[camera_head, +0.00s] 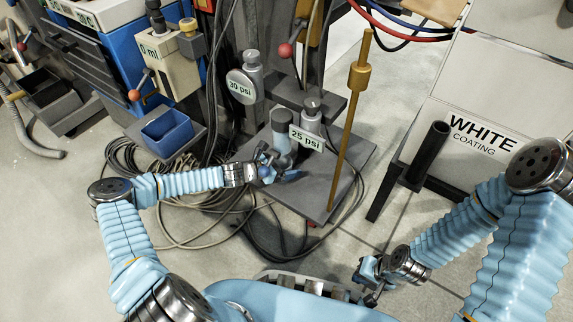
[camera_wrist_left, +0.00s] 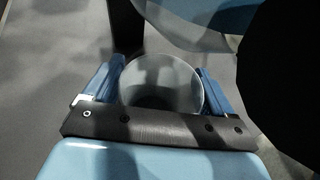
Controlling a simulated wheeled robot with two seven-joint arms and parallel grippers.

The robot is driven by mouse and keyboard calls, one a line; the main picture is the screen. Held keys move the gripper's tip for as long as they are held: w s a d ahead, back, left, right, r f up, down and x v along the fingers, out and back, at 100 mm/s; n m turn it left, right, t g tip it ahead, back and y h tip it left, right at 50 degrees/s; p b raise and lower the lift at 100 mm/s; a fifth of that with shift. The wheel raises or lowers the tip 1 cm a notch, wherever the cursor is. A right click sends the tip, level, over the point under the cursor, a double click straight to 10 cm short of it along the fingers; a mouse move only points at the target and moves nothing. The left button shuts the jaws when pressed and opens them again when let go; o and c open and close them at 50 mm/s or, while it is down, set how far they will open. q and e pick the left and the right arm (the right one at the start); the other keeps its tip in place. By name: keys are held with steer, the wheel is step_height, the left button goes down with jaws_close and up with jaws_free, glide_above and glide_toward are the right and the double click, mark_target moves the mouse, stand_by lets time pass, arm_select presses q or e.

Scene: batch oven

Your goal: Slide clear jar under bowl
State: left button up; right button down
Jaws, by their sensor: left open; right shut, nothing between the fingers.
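A clear jar (camera_wrist_left: 160,82) with a round open rim sits between the two blue fingers of my left gripper (camera_wrist_left: 164,88) in the left wrist view. The fingers are open, one on each side of the jar. In the head view my left gripper (camera_head: 278,168) is low over the grey base plate, at the foot of a greyish upright cylinder (camera_head: 283,128). A pale, curved, rounded thing (camera_wrist_left: 190,22), perhaps the bowl, hangs above and beyond the jar in the wrist view. My right gripper (camera_head: 370,278) is shut and empty at the lower right, away from the plate.
The grey plate (camera_head: 345,160) carries a brass rod (camera_head: 345,130) on its right. A blue bin (camera_head: 167,133) stands left. Cables (camera_head: 130,165) lie on the floor. A white coating cabinet (camera_head: 480,125) stands right.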

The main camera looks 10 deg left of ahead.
arm_select(q)
steer(key=shift+o, duration=1)
steer(key=shift+d, duration=0.15)
steer(key=shift+s+r, duration=0.1)
steer(key=p+v, duration=0.3)
steer(key=v, duration=1)
steer(key=shift+s+a, duration=0.2)
steer(key=shift+a, duration=0.2)
